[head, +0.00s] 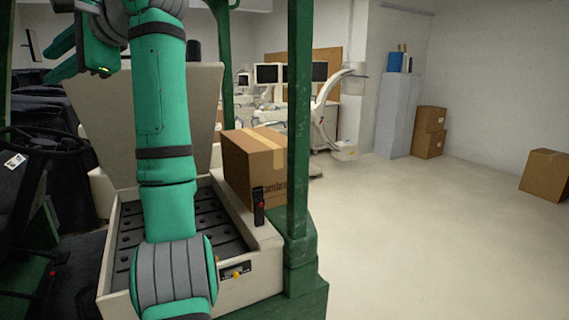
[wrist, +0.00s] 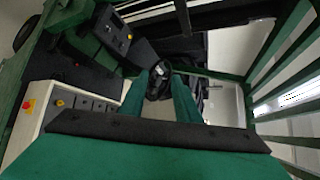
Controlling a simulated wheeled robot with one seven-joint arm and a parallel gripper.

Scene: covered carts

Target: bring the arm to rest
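My green arm rises from the bottom of the head view and bends to the left at the top. My gripper (head: 62,58) is at the upper left of the head view, high above the cart's dark seats. Its two fingers are apart with nothing between them. In the wrist view my gripper (wrist: 163,88) also shows both green fingers spread. A dark steering wheel (wrist: 159,80) shows beyond the gap, apart from the fingers. My gripper touches nothing that I can see.
A green post (head: 298,130) stands right of my arm. A cardboard box (head: 250,160) sits on the cart's pale rear bed (head: 262,238), beside a raised pale panel (head: 88,110). A dark steering wheel (head: 45,138) is at the left. The floor (head: 430,240) at the right is mostly clear.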

